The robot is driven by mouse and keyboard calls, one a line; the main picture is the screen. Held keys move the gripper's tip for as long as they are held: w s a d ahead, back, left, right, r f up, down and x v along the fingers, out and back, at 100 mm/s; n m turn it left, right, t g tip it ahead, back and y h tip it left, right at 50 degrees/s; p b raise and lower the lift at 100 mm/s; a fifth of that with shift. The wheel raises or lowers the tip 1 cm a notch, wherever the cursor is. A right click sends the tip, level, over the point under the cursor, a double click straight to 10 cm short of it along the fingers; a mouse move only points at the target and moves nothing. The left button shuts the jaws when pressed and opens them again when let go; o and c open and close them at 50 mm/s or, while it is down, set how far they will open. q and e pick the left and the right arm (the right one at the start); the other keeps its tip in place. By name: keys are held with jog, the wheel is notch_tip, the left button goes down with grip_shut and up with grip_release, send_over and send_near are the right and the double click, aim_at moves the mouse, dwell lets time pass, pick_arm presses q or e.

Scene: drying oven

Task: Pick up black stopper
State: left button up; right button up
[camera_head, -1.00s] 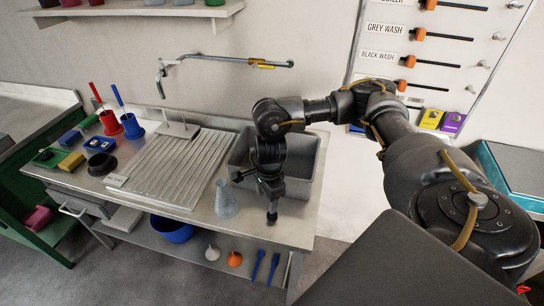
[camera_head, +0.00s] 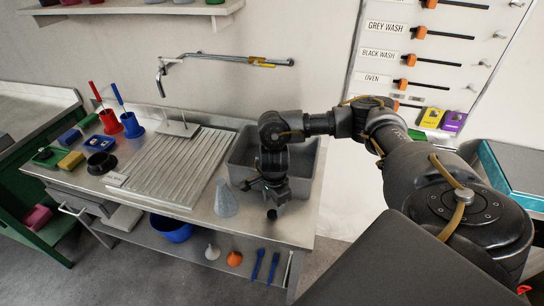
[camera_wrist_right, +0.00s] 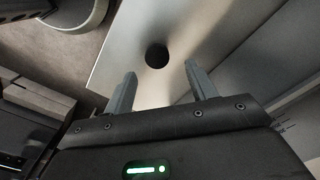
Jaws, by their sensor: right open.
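The black stopper (camera_head: 272,214) is a small, dark round piece on the steel bench top, near its front edge and in front of the sink. In the right wrist view the stopper (camera_wrist_right: 157,56) shows as a black disc on the pale metal, beyond the fingertips and roughly between their lines. My right gripper (camera_head: 266,190) hangs just above and behind the stopper, pointing down. In the wrist view its two grey fingers (camera_wrist_right: 160,78) are spread apart with nothing between them. My left gripper is not in view.
A translucent conical flask (camera_head: 226,199) stands close to the left of my right gripper. The sink basin (camera_head: 308,165) lies behind it. A ribbed drainboard (camera_head: 170,165) and a black bowl-like piece (camera_head: 101,163) are further left. The bench's front edge is close to the stopper.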

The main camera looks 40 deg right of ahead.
aim_at(274, 213)
notch_tip(274, 213, down, 5)
jog(key=shift+s+p, duration=0.15)
jog(key=shift+p, duration=0.55)
jog(key=shift+c, duration=0.4)
jog(key=c, duration=1)
